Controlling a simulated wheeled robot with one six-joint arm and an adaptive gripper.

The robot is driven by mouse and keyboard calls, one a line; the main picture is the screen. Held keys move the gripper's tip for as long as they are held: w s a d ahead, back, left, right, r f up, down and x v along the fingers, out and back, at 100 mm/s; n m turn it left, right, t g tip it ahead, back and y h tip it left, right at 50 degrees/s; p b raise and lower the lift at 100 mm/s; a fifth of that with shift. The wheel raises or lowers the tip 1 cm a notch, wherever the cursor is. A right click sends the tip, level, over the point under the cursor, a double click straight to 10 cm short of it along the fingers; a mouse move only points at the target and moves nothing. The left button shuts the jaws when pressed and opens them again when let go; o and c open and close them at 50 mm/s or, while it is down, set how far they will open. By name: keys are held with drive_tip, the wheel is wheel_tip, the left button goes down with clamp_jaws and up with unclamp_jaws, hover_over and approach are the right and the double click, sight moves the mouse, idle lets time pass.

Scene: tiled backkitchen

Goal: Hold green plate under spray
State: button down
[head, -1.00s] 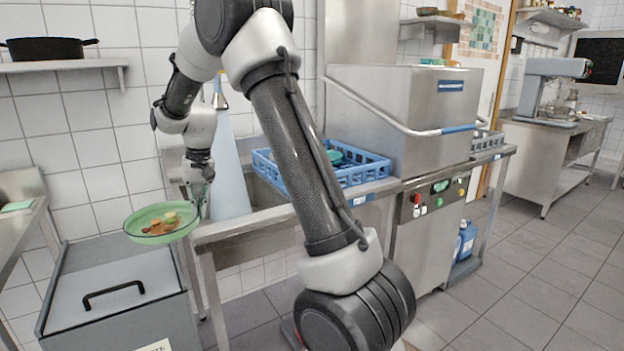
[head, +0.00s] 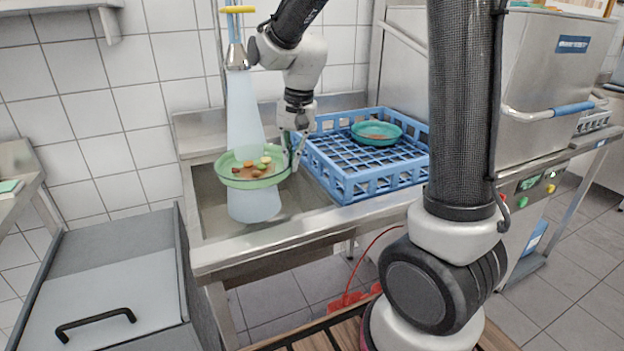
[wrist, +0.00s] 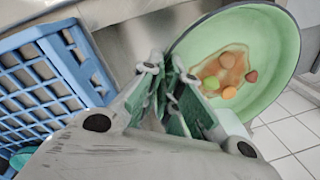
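The green plate (head: 240,178) is over the sink basin in the head view, with brown sauce and several food scraps on it. My gripper (head: 294,150) is shut on the plate's right rim. In the wrist view, my gripper's fingers (wrist: 180,95) pinch the rim of the plate (wrist: 270,95). The spray (head: 243,115) is a pale blue cone falling from the spray head (head: 237,57). The plate lies across the cone, and the cone also shows below it. The food scraps are still on the plate.
A blue dish rack (head: 345,185) holding a teal plate (head: 376,131) stands right of the sink (head: 215,215). A grey bin with a black-handled lid (head: 100,300) is at the front left. The dishwasher (head: 550,70) is at the right.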

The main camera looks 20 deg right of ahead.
drive_tip(key=s, duration=0.3)
drive_tip(key=s+m, duration=0.1)
drive_tip(key=s, duration=0.3)
drive_tip(key=s+m, duration=0.1)
drive_tip(key=s, duration=0.3)
drive_tip(key=shift+a+f, duration=0.15)
drive_tip(key=shift+f, duration=0.25)
drive_tip(key=w, duration=2.1)
drive_tip(key=shift+w, duration=0.3)
drive_tip(key=d, duration=0.3)
drive_tip(key=shift+a, duration=0.1)
